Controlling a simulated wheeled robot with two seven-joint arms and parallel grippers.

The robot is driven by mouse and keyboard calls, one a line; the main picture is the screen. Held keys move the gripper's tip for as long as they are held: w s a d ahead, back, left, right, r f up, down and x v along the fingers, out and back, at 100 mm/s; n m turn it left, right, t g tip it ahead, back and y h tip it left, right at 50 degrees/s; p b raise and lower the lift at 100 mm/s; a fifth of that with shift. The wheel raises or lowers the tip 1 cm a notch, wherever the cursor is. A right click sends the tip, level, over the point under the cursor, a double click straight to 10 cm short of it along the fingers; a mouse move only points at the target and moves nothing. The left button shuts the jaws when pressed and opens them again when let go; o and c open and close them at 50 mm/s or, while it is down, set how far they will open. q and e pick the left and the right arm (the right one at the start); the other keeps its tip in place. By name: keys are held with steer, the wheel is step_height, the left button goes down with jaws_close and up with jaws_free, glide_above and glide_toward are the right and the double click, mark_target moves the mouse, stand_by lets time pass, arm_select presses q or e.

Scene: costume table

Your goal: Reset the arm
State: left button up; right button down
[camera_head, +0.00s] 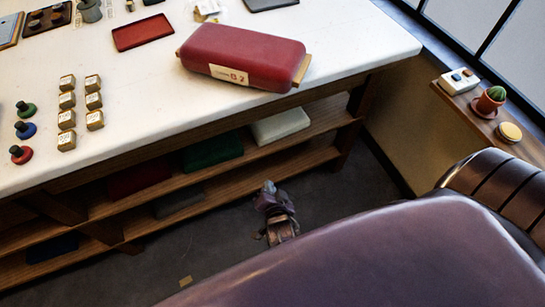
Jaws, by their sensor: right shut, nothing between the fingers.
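My right gripper (269,190) is small in the lower middle of the head view, beyond the edge of my large purple arm part. It is shut and empty. It is over the dark floor, in front of the table's lower shelves, and appears apart from them. The rest of the right arm fills the lower right and hides part of the floor. My left gripper is not in view.
The white table (215,112) holds a red case (243,53), a red tray (142,32), several gold blocks (67,119) and coloured knobs (25,130). Shelves below hold folded cloths (281,126). Dark floor (350,185) is open.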

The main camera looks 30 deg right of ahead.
stand_by(0.5)
steer(key=s+f+n+g+y, duration=0.1)
steer(key=s+f+n+g, duration=0.25)
steer(key=s+f, duration=0.4)
steer(key=s+f+n+g+y, duration=0.2)
steer(key=s+f+n, duration=0.3)
steer(key=f, duration=0.5)
steer(key=s+d+f+n+g, duration=0.2)
steer(key=s+f, duration=0.3)
steer(key=s, duration=0.4)
steer(key=s+d+f+n+g+y, duration=0.1)
steer(key=s+f+n+g, duration=0.2)
steer(key=s, duration=0.6)
step_height(320, 180, down, 2)
steer(key=shift+s+d+f+n+g, duration=0.1)
steer(key=shift+s+d+n+g, duration=0.15)
steer(key=shift+d+n+g, duration=0.15)
